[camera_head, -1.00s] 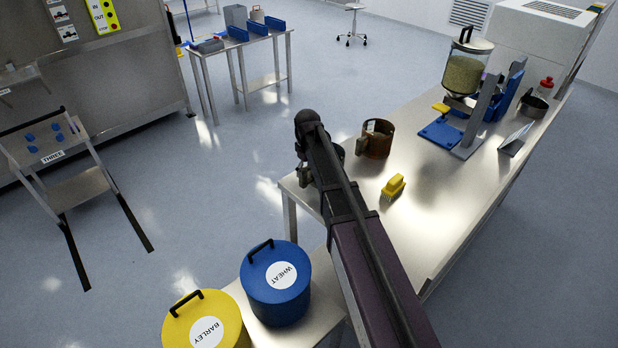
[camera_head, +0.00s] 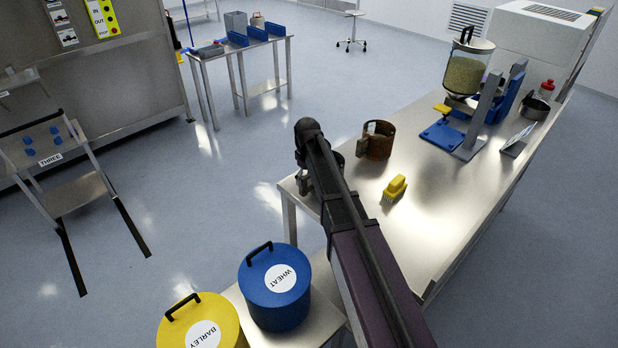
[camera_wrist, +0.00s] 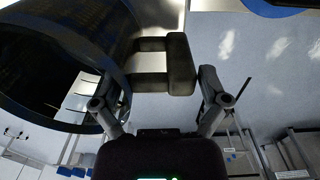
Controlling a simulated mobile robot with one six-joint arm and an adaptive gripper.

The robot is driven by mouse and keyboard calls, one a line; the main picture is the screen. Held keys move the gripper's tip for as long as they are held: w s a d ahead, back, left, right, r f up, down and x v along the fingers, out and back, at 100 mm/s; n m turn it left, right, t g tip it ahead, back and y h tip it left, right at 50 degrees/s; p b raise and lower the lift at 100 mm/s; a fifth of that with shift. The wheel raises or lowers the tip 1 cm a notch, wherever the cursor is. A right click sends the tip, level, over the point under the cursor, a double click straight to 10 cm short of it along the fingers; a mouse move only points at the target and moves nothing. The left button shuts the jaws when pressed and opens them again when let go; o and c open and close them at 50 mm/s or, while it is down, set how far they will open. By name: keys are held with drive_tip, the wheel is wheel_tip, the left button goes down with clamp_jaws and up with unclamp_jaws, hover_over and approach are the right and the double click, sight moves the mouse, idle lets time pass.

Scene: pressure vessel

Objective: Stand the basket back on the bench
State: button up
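My gripper (camera_wrist: 160,80) is seen close in the wrist view, with its two fingers spread apart. A dark cylindrical vessel with a blocky side handle, likely the basket (camera_wrist: 60,60), fills the upper left there. Its handle (camera_wrist: 181,65) lies between the fingers, nearer the right one, with no clear grip on it. In the head view my arm hides most of the gripper (camera_head: 304,180) at the bench's near-left corner. A dark curved edge shows just right of the arm there. A brown open cylinder with a handle (camera_head: 379,141) stands upright on the bench (camera_head: 440,215).
A yellow brush (camera_head: 395,188) lies on the bench near my arm. A blue stand (camera_head: 443,134) and a grain jar (camera_head: 465,72) are farther back. Blue wheat (camera_head: 262,303) and yellow barley (camera_head: 190,335) bins stand below the near end. The bench's right middle is clear.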

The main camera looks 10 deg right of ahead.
drive_tip(key=shift+r, duration=0.15)
idle(0.3)
wheel_tip(320, 180, up, 12)
drive_tip(key=p, duration=1.2)
drive_tip(key=shift+s, duration=0.1)
idle(0.6)
drive_tip(key=s+d+m, duration=0.3)
drive_tip(key=s, duration=0.9)
drive_tip(key=s+d+m, duration=0.4)
drive_tip(key=s, duration=0.7)
drive_tip(key=shift+s+d+m, duration=0.3)
drive_tip(key=shift+s, duration=0.1)
